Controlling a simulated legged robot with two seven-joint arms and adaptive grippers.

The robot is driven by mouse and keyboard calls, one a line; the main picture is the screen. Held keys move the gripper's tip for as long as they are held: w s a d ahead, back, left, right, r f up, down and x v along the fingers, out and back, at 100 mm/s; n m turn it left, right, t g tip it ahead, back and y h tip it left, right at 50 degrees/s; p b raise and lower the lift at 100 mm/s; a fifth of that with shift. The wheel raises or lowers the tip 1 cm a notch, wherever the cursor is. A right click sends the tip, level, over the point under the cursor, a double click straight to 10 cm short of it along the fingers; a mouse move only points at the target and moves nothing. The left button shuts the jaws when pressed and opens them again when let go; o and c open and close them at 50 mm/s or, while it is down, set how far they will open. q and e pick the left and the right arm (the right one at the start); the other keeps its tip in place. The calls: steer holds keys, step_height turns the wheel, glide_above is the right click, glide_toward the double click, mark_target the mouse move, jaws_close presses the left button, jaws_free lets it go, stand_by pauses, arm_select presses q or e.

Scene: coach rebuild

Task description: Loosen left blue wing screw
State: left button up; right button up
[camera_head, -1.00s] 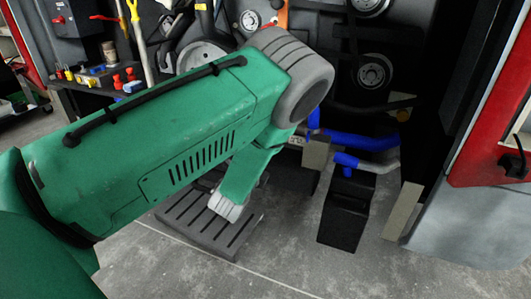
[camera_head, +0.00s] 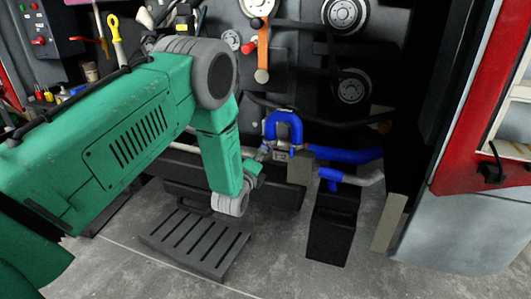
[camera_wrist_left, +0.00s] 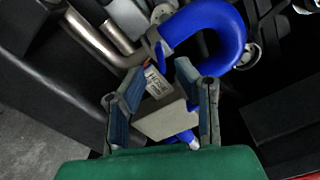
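A bright blue bent hose (camera_head: 283,122) arches on the dark machine front, right of my left gripper. My left gripper (camera_head: 264,152) is small and partly hidden beside my wrist, left of the hose's lower end. In the left wrist view, my left gripper (camera_wrist_left: 160,98) has its two blue-padded fingers spread, with nothing held. The blue hose (camera_wrist_left: 216,32) curves just past the fingertips, and a labelled part (camera_wrist_left: 157,82) shows between them. My right gripper is not in view.
A blue pipe (camera_head: 352,155) runs right from a grey-beige block (camera_head: 301,166), above a black box (camera_head: 332,225). A slatted step (camera_head: 195,241) lies below my left arm. A red and grey door panel (camera_head: 465,215) stands at right. Grey floor is open in front.

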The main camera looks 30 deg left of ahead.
arm_select(q)
steer(key=shift+b+x, duration=0.5)
steer(key=shift+x, duration=1.9)
steer(key=shift+s, duration=0.1)
jaws_close()
steer(key=shift+f, duration=0.1)
